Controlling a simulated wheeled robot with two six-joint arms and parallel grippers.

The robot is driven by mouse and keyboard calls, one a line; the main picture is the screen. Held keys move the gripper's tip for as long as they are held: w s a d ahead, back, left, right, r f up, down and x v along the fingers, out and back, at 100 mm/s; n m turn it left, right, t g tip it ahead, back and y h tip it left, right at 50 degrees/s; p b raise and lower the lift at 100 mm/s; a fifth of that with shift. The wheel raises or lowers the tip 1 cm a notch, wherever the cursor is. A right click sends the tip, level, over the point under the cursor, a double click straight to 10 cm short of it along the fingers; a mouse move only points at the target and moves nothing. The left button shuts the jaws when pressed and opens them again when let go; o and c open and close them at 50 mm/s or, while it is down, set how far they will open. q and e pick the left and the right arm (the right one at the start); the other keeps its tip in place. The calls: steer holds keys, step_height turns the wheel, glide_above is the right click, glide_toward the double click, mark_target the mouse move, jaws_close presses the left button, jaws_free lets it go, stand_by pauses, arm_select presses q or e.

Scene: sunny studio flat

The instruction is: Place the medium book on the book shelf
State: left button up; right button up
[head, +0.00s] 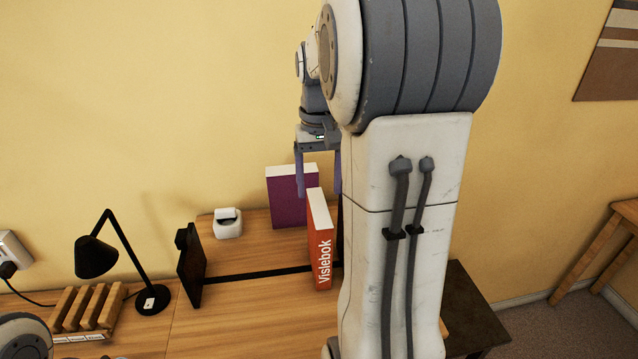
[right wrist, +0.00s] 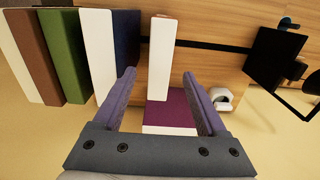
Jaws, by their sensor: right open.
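A purple book (head: 290,205) stands upright at the back of a wooden surface against the yellow wall. In the right wrist view the purple book (right wrist: 170,108) shows between my fingers. My right gripper (head: 318,190) is open, pointing down close to it, with nothing clamped. An orange-red book marked "Vislebok" (head: 321,250) stands upright on the shelf (head: 255,255), in front of the purple one. Brown (right wrist: 36,50), green (right wrist: 62,55) and dark blue (right wrist: 126,45) books stand beside it in the right wrist view; my arm hides them in the head view. My left gripper is out of view.
A black bookend (head: 190,265) stands at the shelf's left, with free room between it and the orange-red book. A small white device (head: 228,224) sits behind. A black lamp (head: 145,295) and wooden rack (head: 88,308) are farther left.

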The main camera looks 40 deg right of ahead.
steer(key=shift+a+r, duration=0.1)
steer(key=shift+r, duration=0.2)
steer(key=s+a+f+n, duration=0.1)
steer(key=a+f+n, duration=0.15)
steer(key=a, duration=0.75)
steer(key=a+f+n, duration=0.1)
steer(key=a+n, duration=0.3)
steer(key=a, duration=0.6)
steer(key=s+a+f+n, duration=0.2)
steer(key=s+a+n, duration=0.1)
steer(key=s+a, duration=0.3)
steer(key=s+a+f+n+y, duration=0.1)
steer(key=s+a+f+n, duration=0.2)
steer(key=s, duration=0.5)
steer(key=a+n, duration=0.1)
steer(key=a, duration=0.1)
steer(key=shift+s+a+f, duration=0.25)
steer(key=shift+a+f, duration=0.1)
steer(key=shift+a, duration=0.05)
